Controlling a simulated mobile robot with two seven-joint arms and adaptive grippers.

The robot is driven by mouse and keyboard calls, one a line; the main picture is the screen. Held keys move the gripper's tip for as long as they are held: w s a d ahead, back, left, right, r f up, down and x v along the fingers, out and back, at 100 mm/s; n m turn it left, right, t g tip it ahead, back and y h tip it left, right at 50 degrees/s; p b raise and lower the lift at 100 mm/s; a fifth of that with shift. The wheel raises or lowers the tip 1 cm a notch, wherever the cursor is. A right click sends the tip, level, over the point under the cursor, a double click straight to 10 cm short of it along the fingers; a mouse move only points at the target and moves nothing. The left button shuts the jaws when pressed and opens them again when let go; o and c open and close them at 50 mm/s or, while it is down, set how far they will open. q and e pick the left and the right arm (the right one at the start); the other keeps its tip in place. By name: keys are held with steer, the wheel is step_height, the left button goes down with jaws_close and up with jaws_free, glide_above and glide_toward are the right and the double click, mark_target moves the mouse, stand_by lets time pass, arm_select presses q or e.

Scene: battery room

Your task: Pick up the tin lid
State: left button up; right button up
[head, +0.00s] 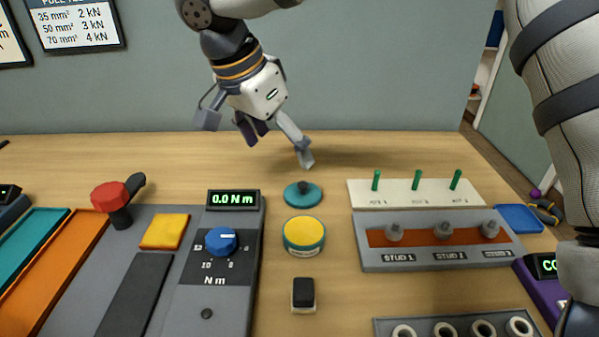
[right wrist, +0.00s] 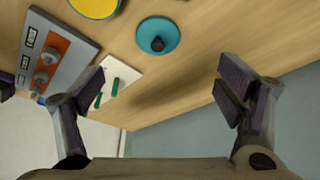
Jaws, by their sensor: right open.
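The tin lid is a teal disc with a dark knob (head: 303,195), lying flat on the wooden table behind the tin. It also shows in the right wrist view (right wrist: 172,36), beyond the gap between my fingers. The round tin (head: 304,236) stands just in front of the lid, with a yellow top and a teal side. My right gripper (head: 256,140) is open and empty, above the table, behind and to the left of the lid. In the right wrist view its fingers (right wrist: 160,88) are wide apart, touching nothing. My left gripper is out of view.
A grey console with a red-topped lever (head: 110,197) and blue dial (head: 221,241) lies left. A black-and-white block (head: 303,294) stands in front of the tin. A stud block (head: 440,256) and a cream board with green pegs (head: 415,194) stand right. Table behind the lid is clear.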

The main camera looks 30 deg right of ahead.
mark_target(301, 185)
steer(key=x, duration=1.1)
steer(key=shift+s+d+f, duration=0.1)
steer(key=shift+d, duration=0.25)
steer(key=c, duration=1)
